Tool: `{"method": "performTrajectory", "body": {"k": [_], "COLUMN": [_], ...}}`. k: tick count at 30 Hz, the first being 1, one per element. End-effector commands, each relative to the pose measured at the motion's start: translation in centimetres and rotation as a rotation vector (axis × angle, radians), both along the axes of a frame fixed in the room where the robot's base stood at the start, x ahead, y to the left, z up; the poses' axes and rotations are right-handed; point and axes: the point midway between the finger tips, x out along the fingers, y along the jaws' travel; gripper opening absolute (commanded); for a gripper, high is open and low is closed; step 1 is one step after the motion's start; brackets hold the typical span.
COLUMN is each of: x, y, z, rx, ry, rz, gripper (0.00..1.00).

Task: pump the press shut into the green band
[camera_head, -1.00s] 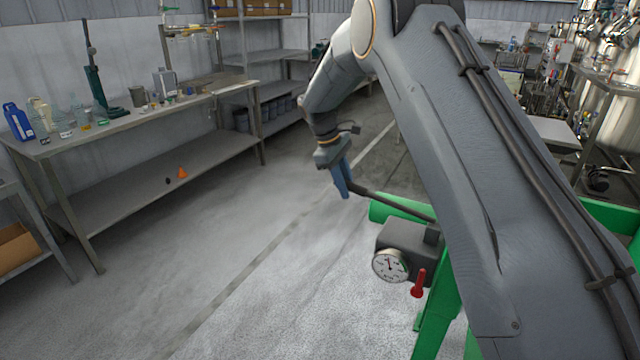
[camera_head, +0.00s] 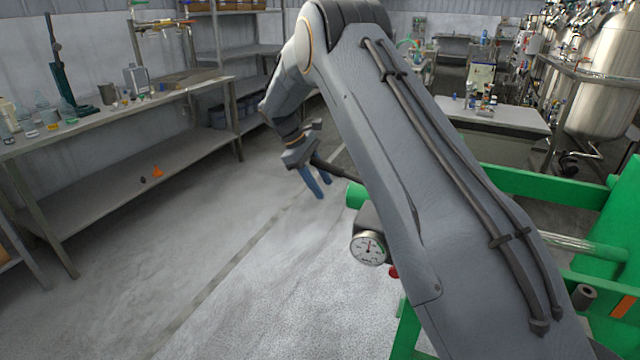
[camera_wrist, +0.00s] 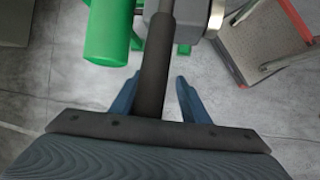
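The dark pump lever (camera_head: 335,170) runs from the green press (camera_head: 535,187) to my gripper (camera_head: 323,188). In the wrist view the lever (camera_wrist: 156,62) passes between the two blue fingers of my gripper (camera_wrist: 154,82). The fingers are apart, with a clear gap on the right of the lever; the left finger is close to it, and touch cannot be told. The round pressure gauge (camera_head: 369,248) faces the camera, needle roughly upright, with green on the dial's right side. The red handle (camera_head: 393,272) is mostly hidden behind my arm, as is much of the pump body.
A workbench (camera_head: 120,120) with bottles and tools stands along the left wall. A white-topped table (camera_head: 500,115) and steel tanks (camera_head: 605,70) stand at the back right. The floor left of the pump is clear. A red-edged cart (camera_wrist: 262,40) shows in the wrist view.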

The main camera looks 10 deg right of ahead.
Motion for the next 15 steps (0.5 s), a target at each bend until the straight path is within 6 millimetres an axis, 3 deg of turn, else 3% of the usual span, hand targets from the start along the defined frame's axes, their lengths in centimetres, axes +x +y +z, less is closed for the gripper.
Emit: {"method": "performTrajectory", "body": {"k": [8,15], "x": [0.1,0.5], "y": [0.3,1.8], "z": [0.1,2.8], "rx": [0.001,0.001], "ry": [-0.001,-0.004], "rz": [0.003,0.004], "gripper": [0.40,0.40]}}
